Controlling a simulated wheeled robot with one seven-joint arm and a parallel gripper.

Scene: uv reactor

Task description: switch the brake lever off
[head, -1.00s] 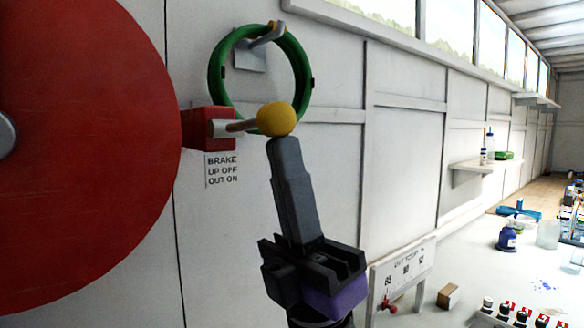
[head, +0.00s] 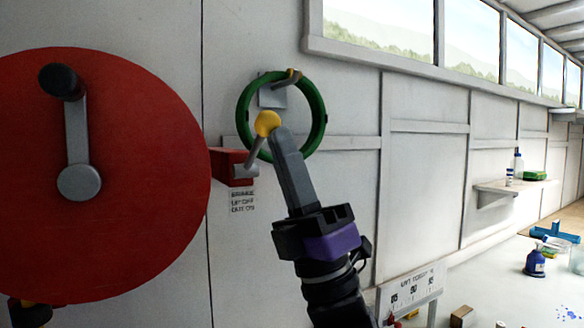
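The brake lever is a grey rod (head: 255,152) with a yellow ball knob (head: 267,123), coming out of a red box (head: 231,167) on the wall. The rod tilts steeply up and a little right. A label (head: 242,202) under the box is blurred now; earlier it read "BRAKE UP OFF OUT ON". My gripper (head: 279,133) comes from below, its grey fingers together as one bar. The fingertips are at the lower right of the knob and look to be against it, not around it; exact contact is hard to tell.
A green ring (head: 318,134) hangs on a wall hook (head: 291,80) just behind the knob and fingers. A big red wheel (head: 140,165) with a crank handle (head: 62,82) stands left. A numbered board (head: 412,290) is low right. Wall right of the ring is clear.

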